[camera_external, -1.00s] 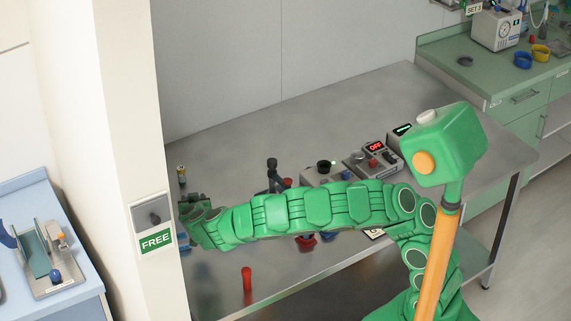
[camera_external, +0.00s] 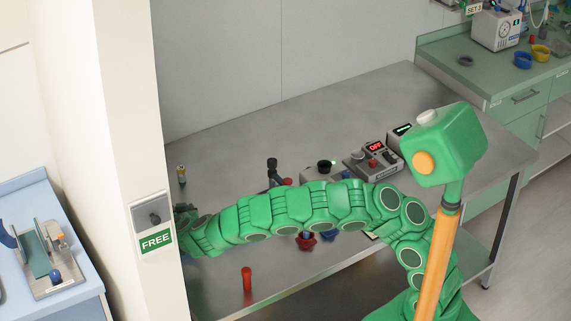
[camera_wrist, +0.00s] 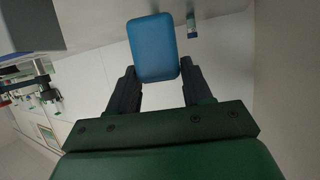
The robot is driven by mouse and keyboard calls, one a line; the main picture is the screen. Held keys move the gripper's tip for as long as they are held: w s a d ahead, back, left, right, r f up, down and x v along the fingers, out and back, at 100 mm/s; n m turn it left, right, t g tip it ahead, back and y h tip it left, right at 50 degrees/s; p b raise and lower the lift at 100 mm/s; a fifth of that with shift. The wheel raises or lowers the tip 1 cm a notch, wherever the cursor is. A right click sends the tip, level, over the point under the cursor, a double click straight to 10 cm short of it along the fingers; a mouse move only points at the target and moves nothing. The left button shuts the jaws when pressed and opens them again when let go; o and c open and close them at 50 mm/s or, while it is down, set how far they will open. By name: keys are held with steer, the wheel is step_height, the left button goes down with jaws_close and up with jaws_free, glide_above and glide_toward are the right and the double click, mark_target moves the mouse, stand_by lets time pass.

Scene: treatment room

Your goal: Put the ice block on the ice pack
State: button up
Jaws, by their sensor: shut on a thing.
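A blue block with rounded corners, which I take to be the ice block (camera_wrist: 152,45), is between the two dark fingers of my gripper (camera_wrist: 158,70) in the wrist view. My gripper is shut on it, and the block sticks out past the fingertips. In the external view my green arm reaches left across the steel table (camera_external: 300,105), and its end passes behind the white pillar, so gripper and block are hidden there. I cannot make out the ice pack in either view.
A red cylinder (camera_external: 247,279) stands near the table's front edge. A small vial (camera_external: 182,174) stands behind my arm's end. Control boxes, one with a red display (camera_external: 374,148), sit at the table's right. The white pillar (camera_external: 120,120) blocks the left side. The table's back is clear.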

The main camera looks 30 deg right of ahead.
steer(key=shift+f, duration=1.5)
steer(key=o, duration=1.1)
steer(key=shift+f, duration=0.1)
steer(key=shift+c, duration=0.2)
steer(key=shift+s+r, duration=0.2)
steer(key=shift+r, duration=0.05)
steer(key=v, duration=0.7)
steer(key=shift+a, duration=0.1)
